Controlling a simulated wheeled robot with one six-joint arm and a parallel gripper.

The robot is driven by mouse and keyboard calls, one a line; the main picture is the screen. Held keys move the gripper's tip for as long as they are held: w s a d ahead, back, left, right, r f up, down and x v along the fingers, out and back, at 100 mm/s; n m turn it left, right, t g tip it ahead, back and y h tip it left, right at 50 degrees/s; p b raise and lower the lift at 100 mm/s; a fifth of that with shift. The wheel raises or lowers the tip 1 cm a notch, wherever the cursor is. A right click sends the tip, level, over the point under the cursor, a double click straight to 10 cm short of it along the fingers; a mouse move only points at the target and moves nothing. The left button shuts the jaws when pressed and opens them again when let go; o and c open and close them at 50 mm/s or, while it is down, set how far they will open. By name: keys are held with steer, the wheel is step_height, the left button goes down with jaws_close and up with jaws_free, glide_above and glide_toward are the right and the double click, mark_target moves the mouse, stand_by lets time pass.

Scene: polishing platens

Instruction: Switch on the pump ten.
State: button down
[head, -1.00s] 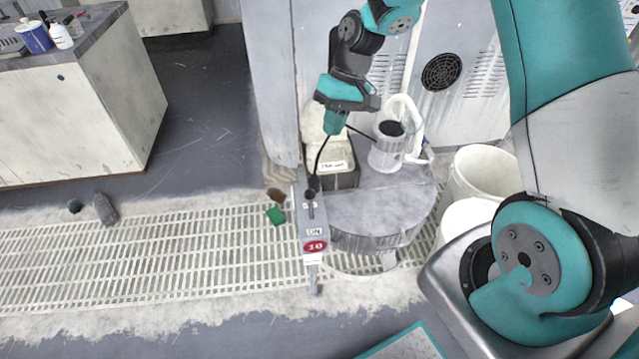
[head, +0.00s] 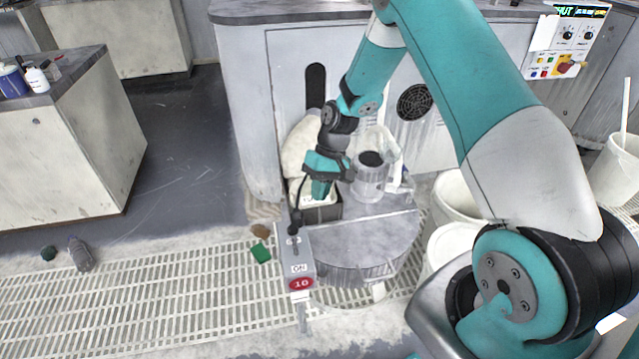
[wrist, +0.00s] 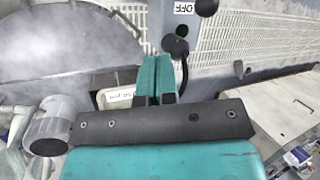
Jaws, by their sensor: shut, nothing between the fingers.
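In the wrist view, the closed teal fingers (wrist: 156,75) are beside the black cable fitting (wrist: 177,47), apparently apart from the switch. An "OFF" label and a black switch knob (wrist: 206,6) show at the top edge; the "ON" end is out of that view. The switch position is unclear.
A dark-sided tank (head: 325,213) stands beneath my gripper. White buckets (head: 455,245) are at right.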

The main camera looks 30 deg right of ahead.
mark_target(294, 239)
steer(key=a+f, duration=0.1)
steer(key=s+a+f, duration=0.1)
steer(key=a+f, duration=0.2)
steer(key=shift+s+a+f, duration=0.2)
steer(key=shift+s+a, duration=0.1)
steer(key=shift+a, duration=0.05)
steer(key=shift+s+a, duration=0.2)
steer(key=shift+a, duration=0.35)
